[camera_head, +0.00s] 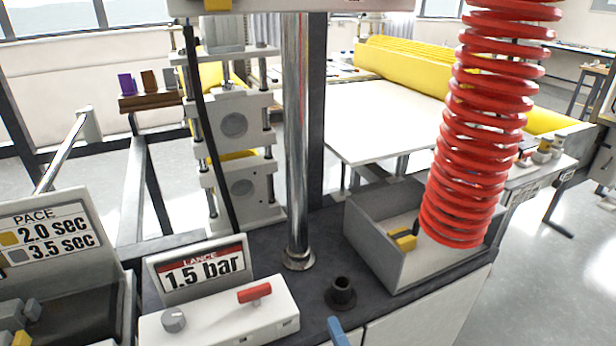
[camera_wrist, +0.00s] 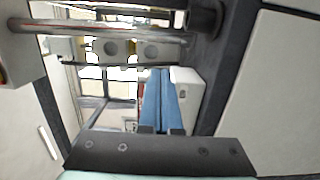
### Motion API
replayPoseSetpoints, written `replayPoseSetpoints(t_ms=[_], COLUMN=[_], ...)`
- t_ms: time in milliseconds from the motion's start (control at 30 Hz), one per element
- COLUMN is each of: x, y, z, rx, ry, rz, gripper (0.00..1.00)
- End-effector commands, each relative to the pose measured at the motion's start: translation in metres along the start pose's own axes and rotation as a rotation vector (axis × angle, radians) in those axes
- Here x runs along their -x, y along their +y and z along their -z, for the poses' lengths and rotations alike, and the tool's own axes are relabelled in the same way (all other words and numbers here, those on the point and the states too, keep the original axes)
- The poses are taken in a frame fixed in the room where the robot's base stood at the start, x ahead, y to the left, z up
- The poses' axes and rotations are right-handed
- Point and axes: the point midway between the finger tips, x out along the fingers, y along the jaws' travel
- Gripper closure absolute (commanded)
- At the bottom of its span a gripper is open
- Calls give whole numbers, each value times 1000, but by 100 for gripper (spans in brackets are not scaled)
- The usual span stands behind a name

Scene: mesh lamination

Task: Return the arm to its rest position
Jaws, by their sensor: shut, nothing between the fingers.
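My gripper (camera_wrist: 160,76) shows in the wrist view as two long blue fingers lying side by side, shut and empty. Behind and beside them is the white control box (camera_wrist: 188,88). In the head view only a blue fingertip of my gripper (camera_head: 337,331) shows at the bottom edge, just right of the white control box (camera_head: 215,315) with its red lever (camera_head: 254,292). The rest of my arm is out of the head view.
A black socket (camera_head: 341,294) stands close behind the fingertip. A chrome post (camera_head: 297,140) rises from the dark bench. A grey open bin (camera_head: 375,262) holds a yellow and black item. A red coiled hose (camera_head: 470,150) hangs over the bin's right side.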

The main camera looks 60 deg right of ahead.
Motion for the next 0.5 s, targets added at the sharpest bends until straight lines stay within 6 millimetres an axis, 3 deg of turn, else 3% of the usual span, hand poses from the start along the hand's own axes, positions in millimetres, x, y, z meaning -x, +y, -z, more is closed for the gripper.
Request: replayPoseSetpoints(t_ms=[133,500], x=[9,12], y=[-1,0], z=[-12,-14], rx=[0,-1], ry=[0,1], rz=[1,0], gripper=[100,100])
